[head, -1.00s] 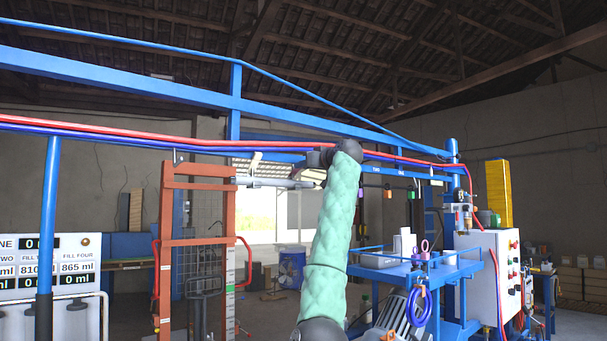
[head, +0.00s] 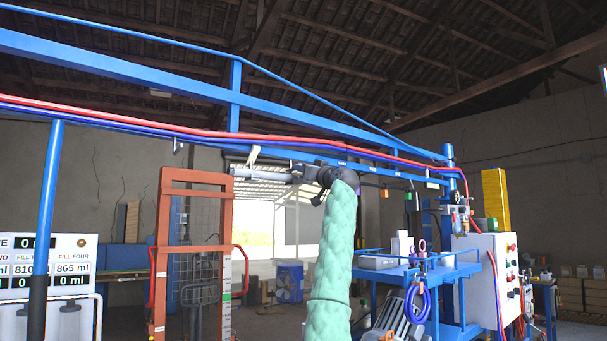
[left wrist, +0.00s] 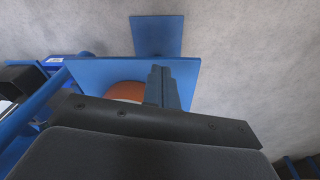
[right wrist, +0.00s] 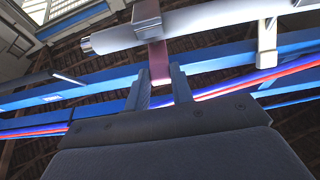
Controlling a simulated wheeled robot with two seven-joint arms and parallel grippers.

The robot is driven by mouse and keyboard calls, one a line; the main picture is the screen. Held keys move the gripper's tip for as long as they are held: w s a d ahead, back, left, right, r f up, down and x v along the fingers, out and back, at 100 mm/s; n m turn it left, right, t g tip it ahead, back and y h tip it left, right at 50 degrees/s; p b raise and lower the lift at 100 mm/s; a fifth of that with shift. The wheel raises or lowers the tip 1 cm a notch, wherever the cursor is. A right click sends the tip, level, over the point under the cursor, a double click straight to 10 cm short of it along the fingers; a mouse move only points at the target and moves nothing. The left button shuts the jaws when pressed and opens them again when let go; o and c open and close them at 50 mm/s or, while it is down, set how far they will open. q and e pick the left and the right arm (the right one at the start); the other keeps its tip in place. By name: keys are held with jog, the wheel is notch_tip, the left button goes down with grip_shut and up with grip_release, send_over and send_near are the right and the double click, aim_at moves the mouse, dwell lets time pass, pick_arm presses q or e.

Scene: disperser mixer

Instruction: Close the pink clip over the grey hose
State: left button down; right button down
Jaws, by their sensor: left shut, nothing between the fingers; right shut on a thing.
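The pale grey hose (right wrist: 200,27) runs across the top of the right wrist view, with a metal end fitting at its left. A grey block sits around it, and the pink clip (right wrist: 158,62) hangs below that block. My right gripper (right wrist: 159,73) is shut on the pink clip, just below the hose. In the head view a grey horizontal piece (head: 262,174), likely the hose, lies left of my dark right wrist. The clip cannot be made out there. My left gripper (left wrist: 161,84) is shut and empty, pointing down in its own view.
The blue overhead beam (head: 180,86) and red and blue lines (head: 110,113) run across above. An orange frame (head: 161,255) stands below left. A blue table (head: 437,268) with boxes stands right. In the left wrist view, blue plates and bare floor lie below.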

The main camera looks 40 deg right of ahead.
pick_arm(q)
notch_tip(320, 180, up, 7)
jog(key=b, duration=0.1)
jog(key=shift+d, duration=0.15)
pick_arm(e)
jog(key=shift+f, duration=0.75)
pick_arm(q)
jog(key=shift+s, duration=0.1)
pick_arm(e)
jog(key=shift+w, duration=0.1)
jog(key=c, duration=1.5)
grip_release()
jog(key=o, duration=0.3)
jog(key=shift+w, duration=0.1)
